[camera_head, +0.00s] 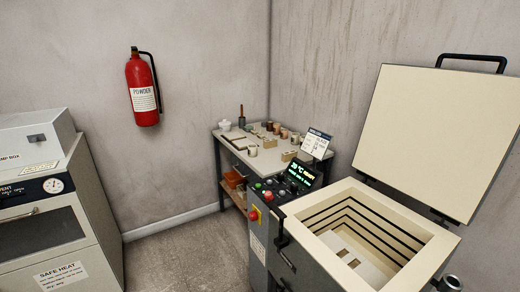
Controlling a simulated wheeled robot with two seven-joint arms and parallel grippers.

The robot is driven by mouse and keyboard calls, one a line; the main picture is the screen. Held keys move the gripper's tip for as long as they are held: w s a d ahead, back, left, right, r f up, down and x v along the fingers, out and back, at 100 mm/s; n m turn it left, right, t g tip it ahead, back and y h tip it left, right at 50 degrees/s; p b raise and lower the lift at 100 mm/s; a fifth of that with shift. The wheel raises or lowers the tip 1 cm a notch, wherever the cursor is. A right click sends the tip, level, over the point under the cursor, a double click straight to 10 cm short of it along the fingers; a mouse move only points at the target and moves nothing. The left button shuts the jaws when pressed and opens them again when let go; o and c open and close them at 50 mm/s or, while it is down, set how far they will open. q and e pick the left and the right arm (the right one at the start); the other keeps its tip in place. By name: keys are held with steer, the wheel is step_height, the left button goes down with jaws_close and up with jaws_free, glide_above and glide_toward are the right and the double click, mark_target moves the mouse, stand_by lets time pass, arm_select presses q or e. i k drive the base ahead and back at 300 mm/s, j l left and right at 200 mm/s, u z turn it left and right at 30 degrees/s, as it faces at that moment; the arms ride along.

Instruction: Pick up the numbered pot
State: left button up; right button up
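Several small pots and pieces in white, tan and brown stand on a table (232,142) in the corner. One whitish cup-like piece (252,150) sits near the table's front. A brown one (284,132) stands farther back. They are too small for me to read any number, so I cannot tell which is the numbered pot. Neither of my grippers shows in the head view.
An open kiln (325,246) with its lid (432,135) raised stands at the right, its control panel (290,182) beside the table. A cabinet oven (50,222) stands at the left. A fire extinguisher (142,92) hangs on the wall. Floor (190,262) between is clear.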

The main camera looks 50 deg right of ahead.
mark_target(253, 151)
steer(key=i+z, duration=0.75)
steer(key=i+j+z, duration=0.15)
steer(key=i+z, duration=0.25)
steer(key=i+j+z, duration=0.25)
steer(key=z, duration=0.15)
